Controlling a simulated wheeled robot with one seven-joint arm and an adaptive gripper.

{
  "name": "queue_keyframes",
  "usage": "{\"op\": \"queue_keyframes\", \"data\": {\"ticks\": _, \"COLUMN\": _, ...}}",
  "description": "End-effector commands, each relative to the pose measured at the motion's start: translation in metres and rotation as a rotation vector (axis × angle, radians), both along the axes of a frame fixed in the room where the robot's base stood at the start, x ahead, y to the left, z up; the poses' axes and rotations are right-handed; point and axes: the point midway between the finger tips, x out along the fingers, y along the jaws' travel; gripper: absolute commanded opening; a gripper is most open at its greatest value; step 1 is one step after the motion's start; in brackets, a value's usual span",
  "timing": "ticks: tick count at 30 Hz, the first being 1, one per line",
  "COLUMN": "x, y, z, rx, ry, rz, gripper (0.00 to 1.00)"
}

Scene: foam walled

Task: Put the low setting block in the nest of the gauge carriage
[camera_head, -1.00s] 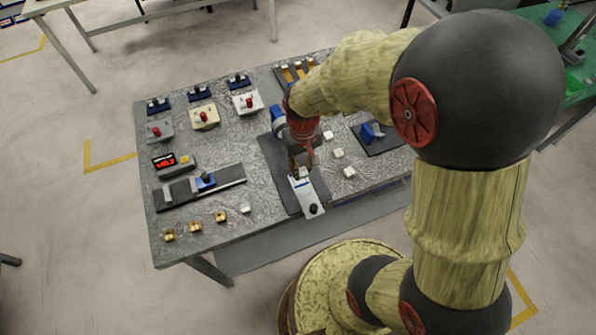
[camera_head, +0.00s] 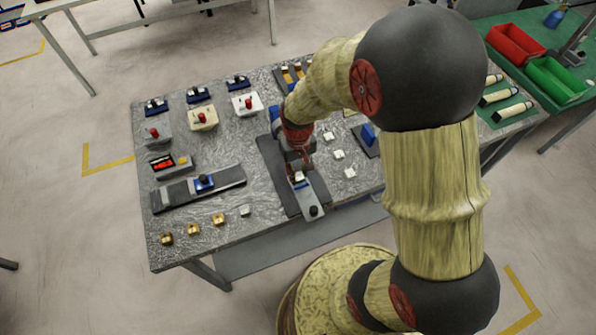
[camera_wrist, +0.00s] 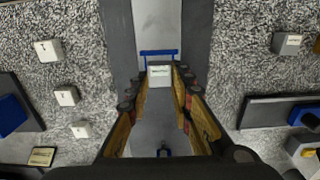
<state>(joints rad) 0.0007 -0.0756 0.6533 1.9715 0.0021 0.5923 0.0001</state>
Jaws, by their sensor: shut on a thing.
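My gripper (camera_wrist: 159,84) is shut on a small pale block (camera_wrist: 160,76) with a printed label, which I take to be the low setting block. In the head view my gripper (camera_head: 299,174) points down over the gauge carriage (camera_head: 305,199), a light plate with a black knob on a dark rail. In the wrist view the carriage (camera_wrist: 157,25) runs up from a blue bracket (camera_wrist: 159,52), right beside the held block. My fingers hide the block's lower part and the nest. I cannot tell whether the block is seated or just above it.
Three pale blocks (camera_head: 338,154) stand right of the rail (camera_head: 273,165). A grey block (camera_head: 245,211) and brass pieces (camera_head: 193,229) line the front left. A second slide (camera_head: 199,188) and a red display (camera_head: 163,162) are at left. Fixtures with red knobs (camera_head: 203,118) stand behind.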

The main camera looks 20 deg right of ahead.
Motion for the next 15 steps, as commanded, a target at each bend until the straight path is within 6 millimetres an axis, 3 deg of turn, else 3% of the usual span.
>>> {"op": "queue_keyframes", "data": {"ticks": 12, "x": -0.0002, "y": 0.0000, "z": -0.0099, "rx": 0.000, "ry": 0.001, "rz": 0.000, "gripper": 0.00}}
{"op": "queue_keyframes", "data": {"ticks": 13, "x": -0.0004, "y": 0.0000, "z": -0.0100, "rx": 0.000, "ry": 0.001, "rz": 0.000, "gripper": 0.23}}
{"op": "queue_keyframes", "data": {"ticks": 15, "x": -0.0006, "y": 0.0000, "z": -0.0101, "rx": 0.000, "ry": 0.002, "rz": 0.000, "gripper": 0.27}}
